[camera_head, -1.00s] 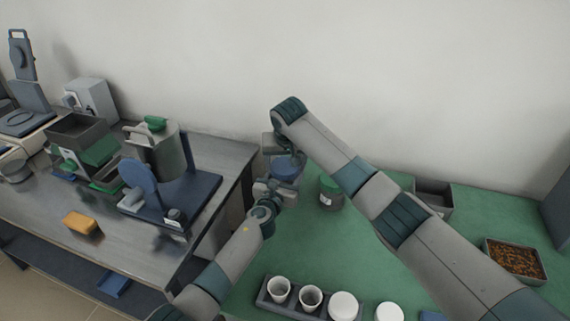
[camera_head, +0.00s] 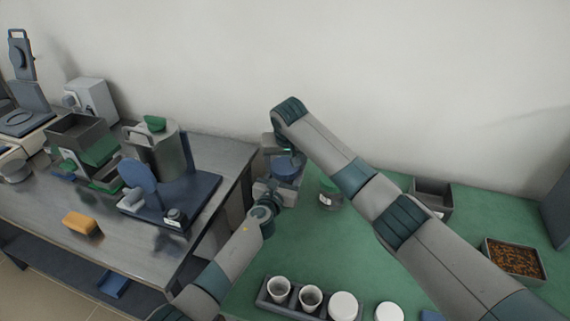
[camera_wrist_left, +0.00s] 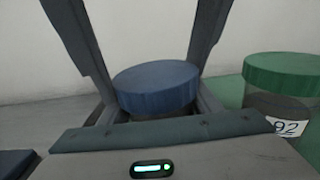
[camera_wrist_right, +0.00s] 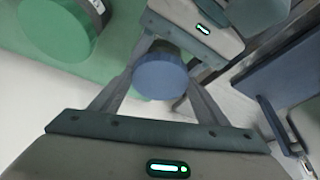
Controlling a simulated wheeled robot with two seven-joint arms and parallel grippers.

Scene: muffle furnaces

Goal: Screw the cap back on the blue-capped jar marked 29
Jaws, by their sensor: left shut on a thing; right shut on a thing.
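The blue cap (camera_head: 286,167) is between my two grippers, above the green mat's far left corner. It shows in the left wrist view (camera_wrist_left: 157,88) and the right wrist view (camera_wrist_right: 160,77). My right gripper (camera_head: 281,153) reaches in from above and is shut on the cap. My left gripper (camera_head: 277,186) comes in from the front, just below, and is shut on the jar. The jar's body and its number are hidden by the grippers, and I cannot tell how the cap sits on its thread.
A green-capped jar (camera_head: 329,192), marked 92 in the left wrist view (camera_wrist_left: 286,90), stands close on the right. A rack (camera_head: 295,303) with white cups is at the front. A grey tray (camera_head: 434,192) and a pellet tray (camera_head: 541,276) are right. The steel bench (camera_head: 130,235) is left.

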